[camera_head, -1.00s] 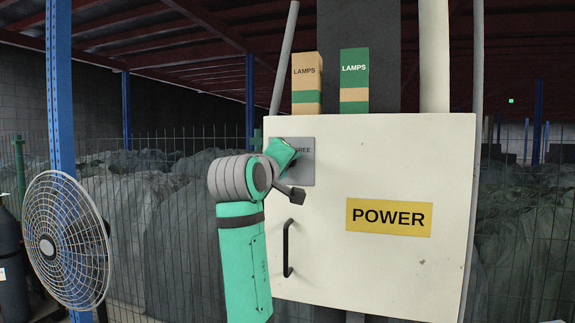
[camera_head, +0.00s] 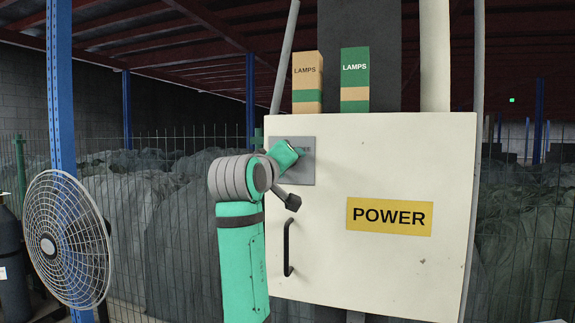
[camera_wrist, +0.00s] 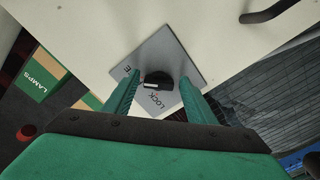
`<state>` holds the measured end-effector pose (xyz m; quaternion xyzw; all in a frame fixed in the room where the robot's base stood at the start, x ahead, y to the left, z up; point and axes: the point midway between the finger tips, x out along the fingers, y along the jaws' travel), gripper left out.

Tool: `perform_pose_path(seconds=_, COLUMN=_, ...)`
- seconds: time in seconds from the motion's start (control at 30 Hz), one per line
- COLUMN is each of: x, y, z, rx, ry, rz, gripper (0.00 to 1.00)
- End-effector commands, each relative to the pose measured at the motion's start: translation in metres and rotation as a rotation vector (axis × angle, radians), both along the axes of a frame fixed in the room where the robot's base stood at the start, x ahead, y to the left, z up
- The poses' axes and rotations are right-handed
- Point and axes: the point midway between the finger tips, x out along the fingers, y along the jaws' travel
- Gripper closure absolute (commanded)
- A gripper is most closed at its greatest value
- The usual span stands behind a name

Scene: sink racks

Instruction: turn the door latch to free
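The latch is a black knob (camera_wrist: 158,79) with a white mark on one side, set on a grey plate (camera_wrist: 178,66). The plate also shows in the head view (camera_head: 306,172), on the upper left of the cream cabinet door (camera_head: 370,265). In the wrist view LOCK reads on the plate, and an E from another label shows at the left finger. My gripper (camera_wrist: 160,80) is open, its two green fingers on either side of the knob, with visible gaps. In the head view my gripper covers the knob and part of the FREE label.
A black door handle (camera_head: 287,248) stands out below the plate. A yellow POWER sign (camera_head: 389,217) is on the door. Two LAMPS boxes (camera_head: 307,84) (camera_head: 354,80) stand on the cabinet top. A fan (camera_head: 68,240) and a blue post (camera_head: 60,110) are at the left.

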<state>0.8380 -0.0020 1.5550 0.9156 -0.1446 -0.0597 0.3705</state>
Motion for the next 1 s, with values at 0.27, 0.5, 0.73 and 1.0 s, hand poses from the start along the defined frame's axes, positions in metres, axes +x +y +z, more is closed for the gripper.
perform_pose_path(seconds=0.27, x=0.000, y=0.000, z=0.001, rx=-0.001, ry=-0.001, rz=0.000, gripper=0.44)
perform_pose_path(seconds=0.5, x=-0.017, y=0.006, z=0.001, rx=-0.001, ry=-0.003, rz=0.001, gripper=0.44)
perform_pose_path(seconds=0.73, x=-0.058, y=0.020, z=0.001, rx=-0.002, ry=-0.004, rz=0.001, gripper=0.44)
perform_pose_path(seconds=1.0, x=-0.095, y=0.031, z=0.001, rx=-0.001, ry=-0.003, rz=0.000, gripper=0.44)
